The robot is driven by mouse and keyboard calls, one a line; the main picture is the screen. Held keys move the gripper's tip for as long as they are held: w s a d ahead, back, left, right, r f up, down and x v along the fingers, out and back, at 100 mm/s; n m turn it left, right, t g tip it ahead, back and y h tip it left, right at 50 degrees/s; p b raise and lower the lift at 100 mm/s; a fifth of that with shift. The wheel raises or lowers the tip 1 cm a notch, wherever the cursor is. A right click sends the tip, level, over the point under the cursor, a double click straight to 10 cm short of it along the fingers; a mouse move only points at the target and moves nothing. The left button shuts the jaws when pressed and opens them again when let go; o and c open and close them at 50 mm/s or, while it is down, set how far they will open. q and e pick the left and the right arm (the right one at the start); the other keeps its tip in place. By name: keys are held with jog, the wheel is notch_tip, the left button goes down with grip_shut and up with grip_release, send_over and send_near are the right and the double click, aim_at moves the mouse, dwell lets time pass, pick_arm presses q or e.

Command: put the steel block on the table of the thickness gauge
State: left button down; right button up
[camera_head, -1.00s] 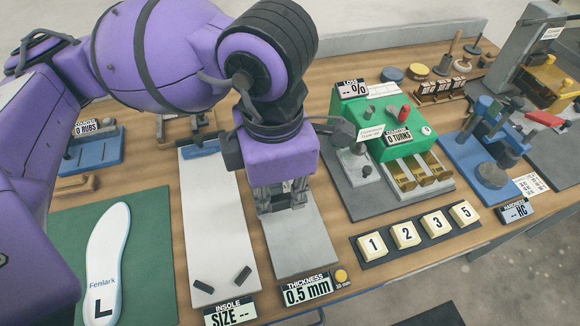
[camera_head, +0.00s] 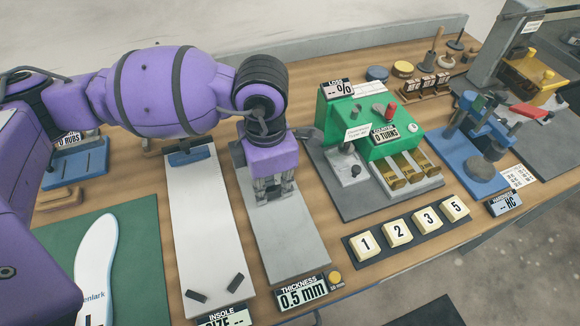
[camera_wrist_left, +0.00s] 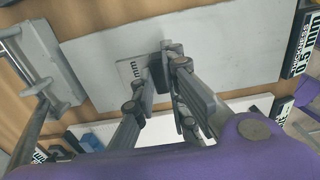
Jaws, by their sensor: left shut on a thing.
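My left gripper (camera_head: 274,194) is over the far part of the long grey plate (camera_head: 295,240) of the thickness gauge. Its display (camera_head: 302,293) reads 0.5 mm. In the left wrist view the fingers (camera_wrist_left: 157,70) are shut on a small block, the steel block (camera_wrist_left: 129,72), with a pale face marked "mm". The fingers hide part of it, and I cannot tell whether it touches the grey plate (camera_wrist_left: 225,45). In the head view the block is hardly distinguishable, and my gripper and arm hide the gauge's far end. My right gripper is not in view.
A white insole board (camera_head: 205,225) lies left of the gauge, beside a green mat (camera_head: 140,240) with an insole (camera_head: 96,270). A green machine (camera_head: 370,125) stands to the right. Numbered blocks (camera_head: 410,230) sit in front of it. The near part of the grey plate is clear.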

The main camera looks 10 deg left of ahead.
aim_at(272, 189)
pick_arm(q)
jog(key=shift+f, duration=0.15)
jog(key=c, duration=2.2)
grip_release()
jog(key=o, duration=0.4)
jog(key=shift+o, duration=0.2)
notch_tip(272, 189, up, 12)
jog(key=shift+r, duration=0.2)
